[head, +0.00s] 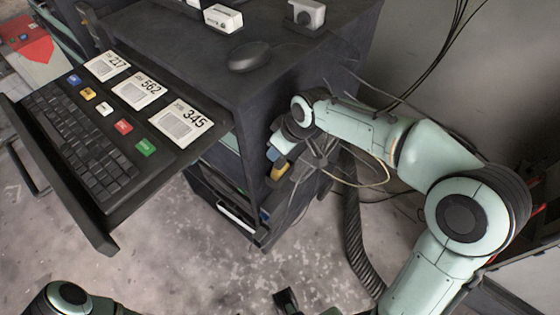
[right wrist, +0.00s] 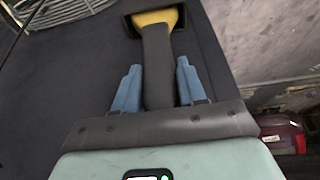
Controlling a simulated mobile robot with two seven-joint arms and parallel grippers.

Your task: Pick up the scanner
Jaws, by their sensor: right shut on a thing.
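The scanner (right wrist: 155,18) has a yellow and black head and a dark handle. In the right wrist view, its handle runs between the two blue fingers of my right gripper (right wrist: 159,68), which is shut on it. In the head view, the right gripper (head: 273,154) is at the right side of the dark cabinet, and a yellow part of the scanner (head: 279,171) shows just below the blue finger. The rest of the scanner is hidden there.
The dark cabinet (head: 300,60) carries a mouse (head: 249,56) and small white boxes (head: 223,18). A pulled-out tray holds a keyboard (head: 80,140), barcode cards (head: 180,122) and coloured keys. Cables hang by the wall, and a corrugated hose (head: 352,230) runs down beside the cabinet.

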